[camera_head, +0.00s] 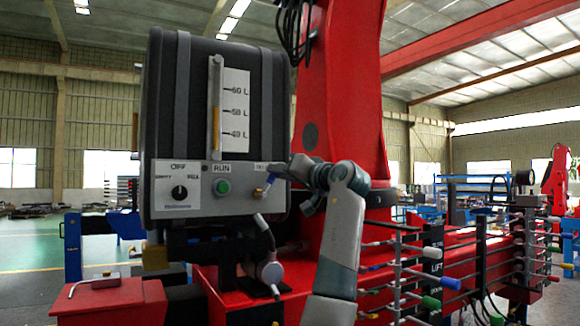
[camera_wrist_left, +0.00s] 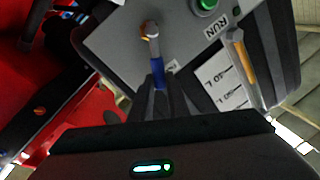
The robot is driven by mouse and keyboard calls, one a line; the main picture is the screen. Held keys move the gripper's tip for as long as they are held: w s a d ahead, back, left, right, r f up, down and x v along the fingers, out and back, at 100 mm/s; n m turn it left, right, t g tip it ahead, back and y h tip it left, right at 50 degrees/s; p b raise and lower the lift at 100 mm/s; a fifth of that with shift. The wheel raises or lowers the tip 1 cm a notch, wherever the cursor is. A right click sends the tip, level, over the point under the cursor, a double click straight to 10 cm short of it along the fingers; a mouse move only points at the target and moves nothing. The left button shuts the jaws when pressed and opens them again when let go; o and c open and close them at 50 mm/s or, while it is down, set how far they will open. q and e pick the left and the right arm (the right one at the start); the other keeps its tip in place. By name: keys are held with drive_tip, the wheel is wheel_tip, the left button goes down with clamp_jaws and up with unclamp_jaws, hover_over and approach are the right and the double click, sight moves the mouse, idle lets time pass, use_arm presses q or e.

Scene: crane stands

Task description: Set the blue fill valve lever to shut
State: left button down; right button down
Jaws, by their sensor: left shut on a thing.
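The blue fill valve lever (camera_head: 270,179) is on the lower right of the tank's grey control panel, by a brass fitting. In the left wrist view the lever (camera_wrist_left: 157,73) has a blue grip that runs from the brass and silver pivot down between my fingers. My left gripper (camera_head: 281,171) is shut on the blue grip, and its fingers (camera_wrist_left: 160,92) hide the lower end. In the head view the lever slants up and right from its pivot. The label near it is partly hidden by my gripper. My right gripper is not in view.
The panel (camera_head: 210,205) also carries a black OFF selector knob (camera_head: 180,192) and a green RUN button (camera_head: 222,187). The black tank (camera_head: 160,110) has a level gauge (camera_head: 216,110). A red crane column (camera_head: 340,90) rises behind my arm. Several coloured control levers (camera_head: 432,280) stand at right.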

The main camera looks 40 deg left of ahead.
use_arm(q)
drive_tip(key=w+d+f+m+t+p, duration=0.1)
drive_tip(key=w+f+m+t, duration=0.2)
drive_tip(key=m, duration=1.1)
drive_tip(key=shift+d+f, duration=0.15)
drive_tip(key=shift+f, duration=1.75)
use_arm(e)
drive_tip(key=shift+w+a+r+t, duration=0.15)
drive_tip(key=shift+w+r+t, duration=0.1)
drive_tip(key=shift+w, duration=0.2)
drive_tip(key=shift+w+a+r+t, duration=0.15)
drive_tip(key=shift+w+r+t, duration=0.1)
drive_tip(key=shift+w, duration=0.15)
use_arm(q)
drive_tip(key=shift+w, duration=0.1)
drive_tip(key=c, duration=1.7)
unclamp_jaws()
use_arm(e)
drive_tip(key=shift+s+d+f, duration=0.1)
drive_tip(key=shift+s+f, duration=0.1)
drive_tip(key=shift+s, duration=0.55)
